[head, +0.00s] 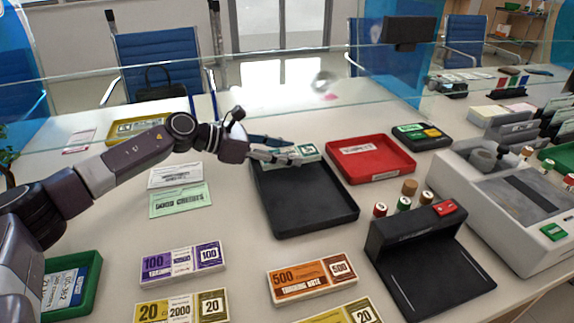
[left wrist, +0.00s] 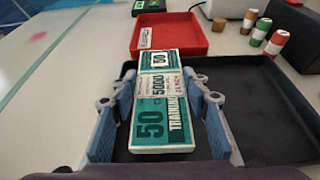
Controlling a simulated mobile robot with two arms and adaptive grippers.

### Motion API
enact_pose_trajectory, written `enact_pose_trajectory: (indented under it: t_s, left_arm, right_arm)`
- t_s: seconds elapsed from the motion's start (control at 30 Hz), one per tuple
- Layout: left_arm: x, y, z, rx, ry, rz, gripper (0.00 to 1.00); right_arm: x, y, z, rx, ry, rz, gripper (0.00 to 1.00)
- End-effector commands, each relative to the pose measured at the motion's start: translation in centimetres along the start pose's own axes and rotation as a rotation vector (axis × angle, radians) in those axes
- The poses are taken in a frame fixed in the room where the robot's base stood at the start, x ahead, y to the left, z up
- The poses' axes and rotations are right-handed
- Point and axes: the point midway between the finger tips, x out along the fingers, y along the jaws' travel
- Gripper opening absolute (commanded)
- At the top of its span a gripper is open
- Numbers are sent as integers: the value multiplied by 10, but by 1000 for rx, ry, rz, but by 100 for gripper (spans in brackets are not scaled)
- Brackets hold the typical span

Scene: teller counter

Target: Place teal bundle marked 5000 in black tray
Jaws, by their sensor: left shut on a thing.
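The teal bundle (left wrist: 150,130) has a white band marked 5000 and the number 50 on its teal ends. In the left wrist view it lies lengthwise between the two fingers of my left gripper (left wrist: 160,125), which is shut on it. In the head view the bundle (head: 306,150) and my left gripper (head: 285,157) are over the far end of the black tray (head: 315,205). I cannot tell whether the bundle touches the tray floor. The rest of the tray is empty. My right gripper is not in view.
A red tray (head: 372,168) stands right of the black tray. A black device (head: 430,250) is at its near right, with stamps (head: 404,204) behind. Purple (head: 183,262) and orange (head: 312,279) bundles lie nearer. A glass screen (head: 290,85) runs behind.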

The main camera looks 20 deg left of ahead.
Motion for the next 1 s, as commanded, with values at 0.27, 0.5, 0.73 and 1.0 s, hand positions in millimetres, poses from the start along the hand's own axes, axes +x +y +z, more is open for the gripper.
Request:
enact_pose_trajectory:
  t_s: [0.27,0.5,0.73,1.0]
  left_arm:
    - [13,0,-33,-4,1,0,17]
    - [13,0,-32,-2,1,-1,17]
    - [14,0,-35,-2,2,-1,45]
    - [14,0,-35,-2,2,-1,60]
  right_arm:
    - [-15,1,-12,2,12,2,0]
    - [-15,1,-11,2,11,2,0]
    - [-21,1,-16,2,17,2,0]
    - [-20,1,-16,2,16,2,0]
